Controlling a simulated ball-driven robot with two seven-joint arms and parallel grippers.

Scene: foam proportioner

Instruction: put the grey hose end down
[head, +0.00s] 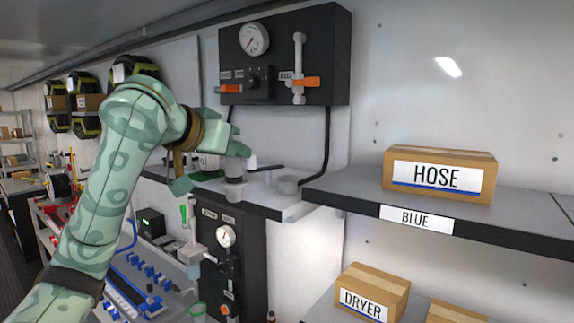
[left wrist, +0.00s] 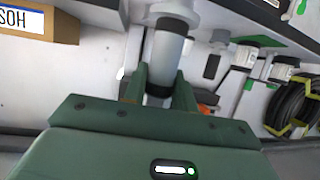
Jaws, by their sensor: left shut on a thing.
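My left gripper (head: 222,165) is at the narrow shelf under the dark gauge panel. In the left wrist view its two green fingers (left wrist: 160,88) are shut around a grey cylinder with a dark band, the grey hose end (left wrist: 167,52). In the head view the grey hose end (head: 235,169) stands about upright at the shelf's front edge, partly hidden by the gripper. I cannot tell whether it touches the shelf. My right gripper does not show.
The dark gauge panel (head: 285,55) with orange-handled valves hangs above. A HOSE box (head: 438,176) sits on the grey shelf to the right. A black pump panel (head: 235,262) stands below.

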